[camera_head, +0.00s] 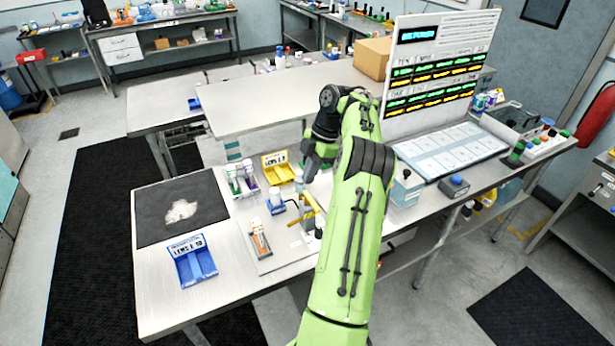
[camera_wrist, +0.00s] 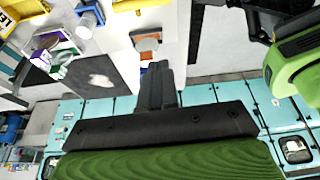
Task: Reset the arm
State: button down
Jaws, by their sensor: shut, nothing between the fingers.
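My green arm reaches up over the workbench (camera_head: 160,290) and bends at a black joint, with its end hanging down in the middle of the picture. My gripper (camera_head: 309,178) is above the bench, near the yellow bin and the small bottles. In the wrist view my gripper (camera_wrist: 158,76) has its dark fingers together, with nothing seen between them. The fingertips point toward an orange-and-white item (camera_wrist: 147,42) on the bench, but appear apart from it.
A blue bin (camera_head: 195,265) and a black mat (camera_head: 180,208) with a clear crumpled item lie left. A yellow bin (camera_head: 279,168) and tubes (camera_head: 242,180) stand by my gripper. A display board (camera_head: 436,65) and a cardboard box (camera_head: 372,57) stand behind right. The left bench front is clear.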

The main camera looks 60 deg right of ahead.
jog(key=shift+w+d+f, duration=0.1)
jog(key=shift+w+f, duration=0.05)
jog(key=shift+w, duration=0.05)
jog(key=w+a+r+m+h+b, duration=0.1)
jog(key=w+a+r, duration=0.15)
jog(key=a, duration=0.55)
jog(key=w+a+r+m+h+b, duration=0.15)
jog(key=a+r, duration=0.25)
jog(key=a, duration=0.5)
jog(key=w+a+r+m+b, duration=0.1)
jog(key=w+a+r+m, duration=0.15)
jog(key=a, duration=0.55)
jog(key=s+a+m+t+h+b, duration=0.15)
jog(key=s+a+m, duration=0.25)
jog(key=s+a, duration=0.65)
jog(key=s+a+f+m+t+b, duration=0.2)
jog(key=s+a+f+m, duration=0.1)
jog(key=s, duration=0.4)
notch_tip(320, 180, down, 2)
jog(key=shift+s+a, duration=0.25)
jog(key=shift+a, duration=0.5)
